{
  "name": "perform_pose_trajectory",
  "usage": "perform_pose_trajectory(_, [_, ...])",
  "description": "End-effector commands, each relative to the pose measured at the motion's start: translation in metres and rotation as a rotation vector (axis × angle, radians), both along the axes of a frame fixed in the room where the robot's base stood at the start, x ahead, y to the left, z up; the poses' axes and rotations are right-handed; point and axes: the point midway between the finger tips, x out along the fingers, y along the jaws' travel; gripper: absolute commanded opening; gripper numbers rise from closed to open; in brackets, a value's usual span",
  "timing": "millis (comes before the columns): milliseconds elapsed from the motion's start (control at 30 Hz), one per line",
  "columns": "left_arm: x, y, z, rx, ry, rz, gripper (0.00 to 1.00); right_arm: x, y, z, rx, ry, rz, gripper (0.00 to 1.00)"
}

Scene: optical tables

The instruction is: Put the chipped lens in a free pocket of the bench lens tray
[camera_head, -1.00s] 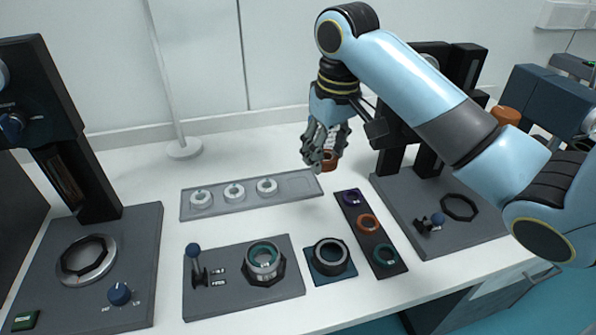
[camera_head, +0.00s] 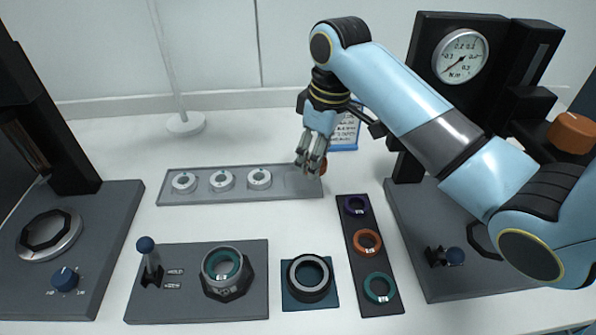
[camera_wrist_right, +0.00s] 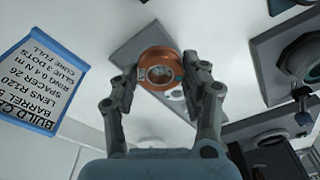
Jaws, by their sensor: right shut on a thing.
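My right gripper (camera_head: 310,166) is shut on an orange-ringed lens (camera_wrist_right: 158,70), held between its two fingers in the right wrist view. A chip on it cannot be made out. The gripper is at that right end; whether the lens touches the tray cannot be told. My left gripper is out of view.
A dark strip with purple, orange and green rings (camera_head: 367,242) lies right of centre. A black ring on a blue pad (camera_head: 309,279) and a lever fixture (camera_head: 221,272) stand in front. A gauge press (camera_head: 461,56) stands right, a blue-edged card (camera_head: 345,131) behind.

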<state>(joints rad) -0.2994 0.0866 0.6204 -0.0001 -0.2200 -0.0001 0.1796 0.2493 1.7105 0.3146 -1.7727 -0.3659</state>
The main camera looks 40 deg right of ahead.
Motion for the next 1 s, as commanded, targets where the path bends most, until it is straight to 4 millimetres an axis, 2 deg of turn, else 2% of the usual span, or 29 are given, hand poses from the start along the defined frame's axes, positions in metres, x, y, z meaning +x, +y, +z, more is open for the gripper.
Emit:
perform_pose_trajectory(33, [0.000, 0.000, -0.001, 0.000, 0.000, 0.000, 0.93, 0.013, 0.003, -0.007, 0.004, 0.002, -0.002, 0.10])
perform_pose_trajectory(133, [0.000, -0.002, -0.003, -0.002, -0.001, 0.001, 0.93, 0.033, 0.005, -0.019, 0.003, 0.001, -0.001, 0.10])
perform_pose_trajectory(300, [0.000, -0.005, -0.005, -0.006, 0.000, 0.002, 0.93, 0.050, 0.005, -0.030, 0.000, 0.001, 0.000, 0.10])
perform_pose_trajectory(367, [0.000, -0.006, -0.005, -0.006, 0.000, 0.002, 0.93, 0.052, 0.005, -0.034, 0.000, 0.001, 0.000, 0.10])
perform_pose_trajectory(633, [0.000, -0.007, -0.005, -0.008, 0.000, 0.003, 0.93, 0.051, 0.006, -0.070, -0.001, 0.002, 0.000, 0.10])
perform_pose_trajectory(1000, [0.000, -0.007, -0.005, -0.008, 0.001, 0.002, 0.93, 0.051, 0.005, -0.074, -0.001, 0.001, 0.000, 0.10])
